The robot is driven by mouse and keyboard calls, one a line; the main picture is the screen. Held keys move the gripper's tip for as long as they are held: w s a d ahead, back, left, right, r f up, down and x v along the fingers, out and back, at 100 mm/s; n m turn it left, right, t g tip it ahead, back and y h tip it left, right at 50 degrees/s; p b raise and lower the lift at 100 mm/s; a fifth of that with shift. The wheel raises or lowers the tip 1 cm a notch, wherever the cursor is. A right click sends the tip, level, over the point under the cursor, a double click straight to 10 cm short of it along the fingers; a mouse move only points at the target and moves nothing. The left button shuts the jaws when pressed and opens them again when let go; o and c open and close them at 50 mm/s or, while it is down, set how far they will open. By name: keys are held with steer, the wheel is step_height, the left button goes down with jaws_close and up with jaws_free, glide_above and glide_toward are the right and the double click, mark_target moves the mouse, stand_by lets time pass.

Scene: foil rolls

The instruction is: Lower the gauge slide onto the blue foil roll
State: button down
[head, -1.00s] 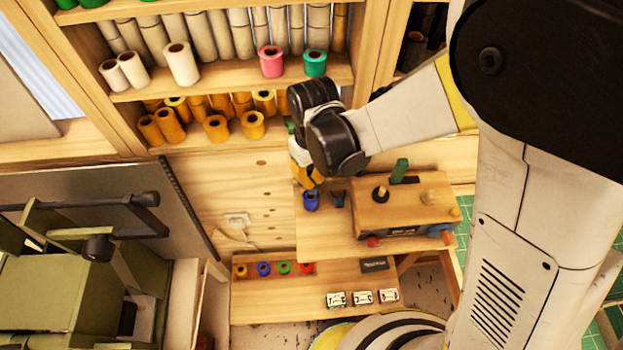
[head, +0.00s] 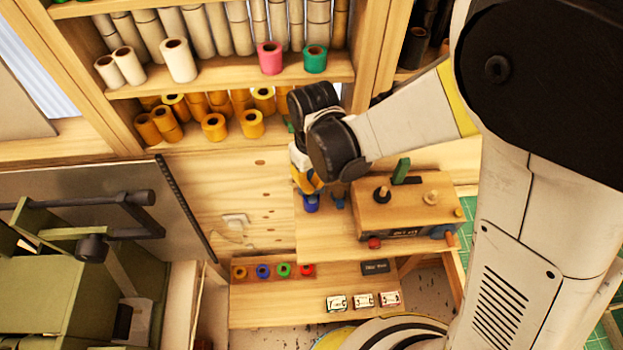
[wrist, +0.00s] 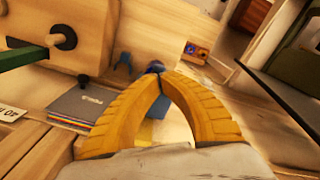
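The blue foil roll (head: 311,204) stands upright on the wooden bench at its left end. My gripper (head: 309,189) is directly above it, pointing down, its yellow fingers covering part of the roll's top. In the wrist view the two fingertips (wrist: 160,75) meet, with nothing clearly held between them. A dark blue shape (wrist: 155,67) shows just beyond the tips, mostly hidden. I cannot tell which part is the gauge slide.
A small blue forked piece (wrist: 123,62) stands between roll and box. A lower shelf holds several small coloured rolls (head: 284,269) and three white cards (head: 362,299). Shelves of rolls stand behind, with a pink roll (head: 270,58). A green machine (head: 70,285) is at left.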

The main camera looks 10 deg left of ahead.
steer(key=s+r, duration=0.1)
steer(key=s+r+p, duration=0.1)
steer(key=s, duration=0.1)
steer(key=s+d, duration=0.1)
steer(key=shift+s+d+r, duration=0.1)
steer(key=shift+s+r, duration=0.2)
steer(key=shift+r, duration=0.1)
stand_by(0.5)
